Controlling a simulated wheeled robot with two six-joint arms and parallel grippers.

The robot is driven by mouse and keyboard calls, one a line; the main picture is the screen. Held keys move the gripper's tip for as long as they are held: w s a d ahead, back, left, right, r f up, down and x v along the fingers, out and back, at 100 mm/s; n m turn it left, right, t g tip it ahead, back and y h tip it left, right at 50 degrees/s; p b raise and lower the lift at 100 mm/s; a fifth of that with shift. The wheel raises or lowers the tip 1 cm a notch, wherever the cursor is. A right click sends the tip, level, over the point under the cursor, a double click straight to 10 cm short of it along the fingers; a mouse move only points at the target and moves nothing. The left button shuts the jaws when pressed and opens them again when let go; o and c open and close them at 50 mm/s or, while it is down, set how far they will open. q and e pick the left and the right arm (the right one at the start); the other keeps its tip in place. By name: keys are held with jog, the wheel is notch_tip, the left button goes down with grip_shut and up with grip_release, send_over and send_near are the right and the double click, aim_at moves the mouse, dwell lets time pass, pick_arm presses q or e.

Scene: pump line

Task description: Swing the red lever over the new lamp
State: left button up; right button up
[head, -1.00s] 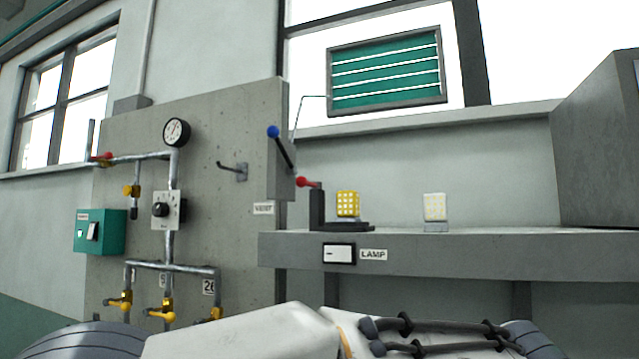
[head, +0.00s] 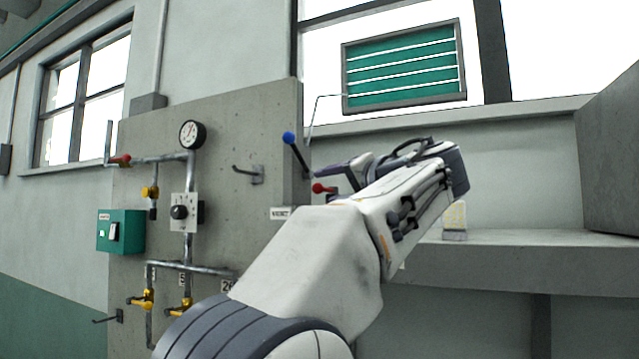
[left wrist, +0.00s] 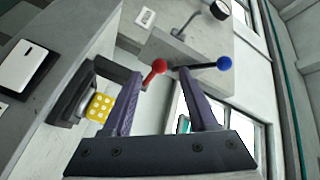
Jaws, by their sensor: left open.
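The red lever's knob (head: 318,188) shows just left of my left gripper (head: 345,172) in the head view. In the left wrist view the red knob (left wrist: 158,66) appears between the tips of my open left gripper (left wrist: 155,76), closer to the left finger. I cannot tell whether they touch. A yellow dotted lamp (left wrist: 98,107) sits in its dark holder beside the left finger; my arm hides it in the head view. A second, paler lamp (head: 454,218) stands on the shelf to the right, partly behind my arm. My right gripper is not in view.
A blue-knobbed lever (head: 289,138) stands close, up and left of the red knob; its knob (left wrist: 224,63) shows beyond the right finger. A concrete panel (head: 240,130) with pipes is at left. The shelf (head: 530,240) is clear right of the paler lamp.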

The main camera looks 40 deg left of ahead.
aim_at(321, 187)
pick_arm(q)
jog(key=p+x, duration=0.1)
jog(key=x, duration=0.3)
jog(key=shift+a+r, duration=0.1)
jog(key=shift+a, duration=0.05)
jog(key=shift+w+a+p, duration=0.25)
jog(key=shift+a+p, duration=0.1)
jog(key=shift+a, duration=0.15)
grip_shut()
dwell(0.9)
